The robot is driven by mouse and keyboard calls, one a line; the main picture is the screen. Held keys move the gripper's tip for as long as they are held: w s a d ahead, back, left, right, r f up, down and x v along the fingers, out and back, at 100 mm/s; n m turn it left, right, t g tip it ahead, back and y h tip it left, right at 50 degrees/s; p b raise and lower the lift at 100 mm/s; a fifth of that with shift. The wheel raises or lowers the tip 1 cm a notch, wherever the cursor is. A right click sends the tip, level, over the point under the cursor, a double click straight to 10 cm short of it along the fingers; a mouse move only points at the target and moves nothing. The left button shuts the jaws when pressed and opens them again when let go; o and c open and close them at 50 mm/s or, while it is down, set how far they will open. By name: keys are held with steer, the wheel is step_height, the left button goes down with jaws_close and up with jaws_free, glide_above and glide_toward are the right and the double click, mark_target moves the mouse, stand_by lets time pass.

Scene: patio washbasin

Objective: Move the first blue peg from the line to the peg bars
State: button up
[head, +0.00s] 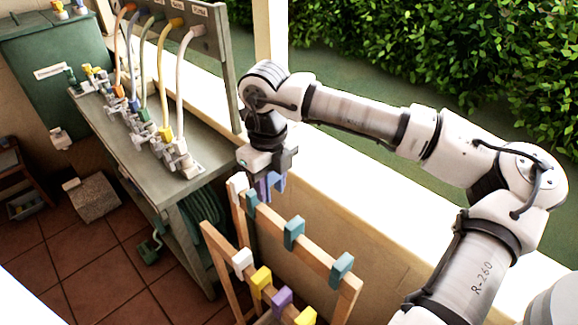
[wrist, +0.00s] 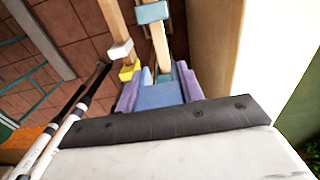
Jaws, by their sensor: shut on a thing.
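My gripper (head: 270,188) is above the far end of the wooden peg bars (head: 318,256), beside a white peg at that end. In the wrist view my gripper (wrist: 160,84) shows two purple fingers shut on a blue peg (wrist: 160,98). Most of that peg is hidden by the fingers in the head view. The rear bar carries several teal pegs, one of them (head: 294,233) near its middle. The front bar carries a white peg (head: 243,260), yellow pegs (head: 261,280) and a purple peg (head: 282,302). I cannot tell whether the held peg touches the bar. I cannot make out the line.
A grey bench (head: 150,160) with coloured hoses and valves stands at the left of the bars. A green hose coil (head: 204,235) hangs beneath it. A pale ledge (head: 365,235) runs along the right, with a hedge beyond. The tiled floor has free room at the lower left.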

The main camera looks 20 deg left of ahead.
mark_target(274, 217)
step_height(274, 217, down, 2)
steer(key=shift+f+b, duration=0.1)
steer(key=shift+b, duration=0.4)
steer(key=shift+f+b, duration=1.25)
steer(key=shift+f, duration=2.15)
steer(key=shift+f+b, duration=1.3)
steer(key=shift+b, duration=0.05)
steer(key=o, duration=1)
steer(key=shift+r+p, duration=1.75)
steer(key=shift+r, duration=2.3)
